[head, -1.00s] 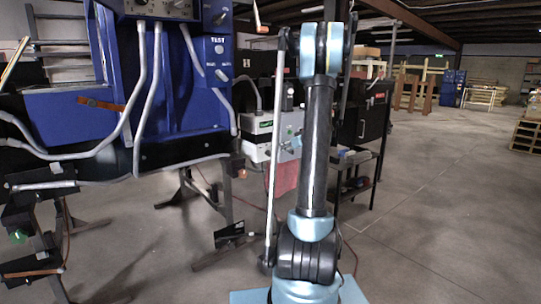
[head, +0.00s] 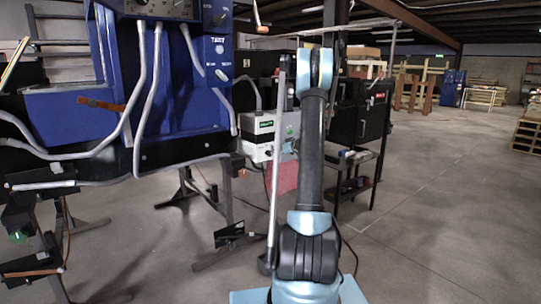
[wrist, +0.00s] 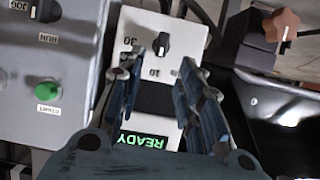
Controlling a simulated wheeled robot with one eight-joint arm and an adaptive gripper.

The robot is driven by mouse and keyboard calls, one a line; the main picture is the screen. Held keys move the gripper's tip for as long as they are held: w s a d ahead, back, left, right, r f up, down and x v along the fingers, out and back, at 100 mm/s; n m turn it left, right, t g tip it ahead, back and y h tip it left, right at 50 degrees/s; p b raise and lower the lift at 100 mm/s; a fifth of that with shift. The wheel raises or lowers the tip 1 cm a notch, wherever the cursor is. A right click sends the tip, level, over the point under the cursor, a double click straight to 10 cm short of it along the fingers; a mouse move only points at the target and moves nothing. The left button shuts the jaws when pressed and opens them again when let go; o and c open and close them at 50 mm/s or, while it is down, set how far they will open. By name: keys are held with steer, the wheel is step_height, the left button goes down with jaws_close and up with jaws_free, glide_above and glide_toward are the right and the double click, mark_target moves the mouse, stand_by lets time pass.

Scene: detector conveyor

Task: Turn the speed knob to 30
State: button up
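The speed knob (wrist: 162,45) is a small black knob with a light pointer mark, on a white panel (wrist: 141,20) in the wrist view. Printed numbers, among them 30 and 10, surround it upside down. A dark display (wrist: 143,141) on the panel reads READY in green, also upside down. My gripper (wrist: 165,65) is open, its two fingers apart in front of the panel, with the knob showing in the gap beyond the tips. No contact with the knob shows. In the head view, my arm hides the gripper and the knob.
In the wrist view, a grey box (wrist: 45,70) with a green START button (wrist: 47,91) is at left, and an orange star-shaped knob (wrist: 282,25) at upper right. In the head view, a blue machine (head: 180,90) stands left; a black cabinet (head: 372,120) is behind my arm.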

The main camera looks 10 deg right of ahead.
mark_target(270, 152)
steer(key=x, duration=0.7)
steer(key=shift+w, duration=0.1)
jaws_close()
